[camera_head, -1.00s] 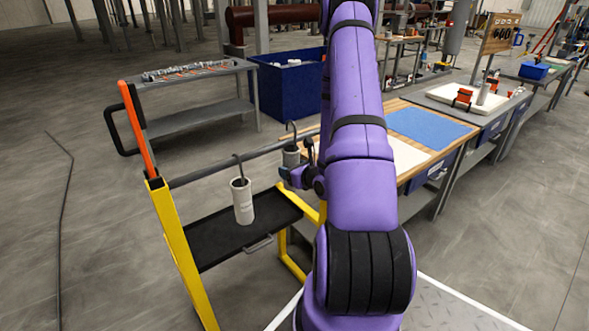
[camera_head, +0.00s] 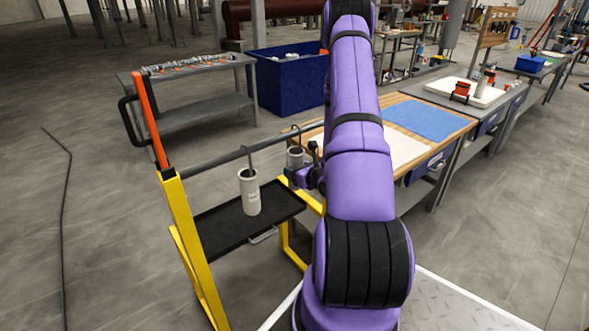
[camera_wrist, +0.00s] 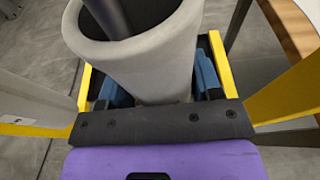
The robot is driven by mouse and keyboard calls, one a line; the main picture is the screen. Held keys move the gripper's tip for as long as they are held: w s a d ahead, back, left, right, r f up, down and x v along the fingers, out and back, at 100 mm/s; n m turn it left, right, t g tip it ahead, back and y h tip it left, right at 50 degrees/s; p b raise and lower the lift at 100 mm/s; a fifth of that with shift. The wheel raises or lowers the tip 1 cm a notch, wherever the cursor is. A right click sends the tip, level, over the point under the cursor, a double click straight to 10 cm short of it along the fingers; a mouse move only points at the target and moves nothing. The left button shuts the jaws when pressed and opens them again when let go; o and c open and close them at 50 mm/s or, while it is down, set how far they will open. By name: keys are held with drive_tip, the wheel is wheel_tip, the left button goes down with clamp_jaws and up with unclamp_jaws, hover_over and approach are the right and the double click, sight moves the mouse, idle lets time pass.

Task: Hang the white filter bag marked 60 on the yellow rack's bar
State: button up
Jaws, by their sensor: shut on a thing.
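My gripper (camera_head: 297,176) is shut on a pale filter bag (camera_head: 296,157), mostly behind my arm in the head view. In the wrist view the bag (camera_wrist: 150,60) is an open-topped grey-white tube between blue finger pads, with a dark rod rising from its mouth. Its dark hook rises near the right part of the rack's bar (camera_head: 215,159); I cannot tell whether it rests on the bar. The yellow rack (camera_head: 190,240) stands left of my arm. A second white bag (camera_head: 250,196) hangs upright by its hook from the bar. No number is readable on the held bag.
A black tray (camera_head: 225,228) lies below the bar. The rack's orange post (camera_head: 150,118) rises at its left end. A wooden bench with a blue mat (camera_head: 420,120) is close on the right. A blue bin (camera_head: 290,85) and a grey table (camera_head: 205,112) stand behind.

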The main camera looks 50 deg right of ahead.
idle(0.3)
drive_tip(key=o, duration=0.9)
drive_tip(key=v, duration=1.1)
drive_tip(key=shift+f, duration=0.1)
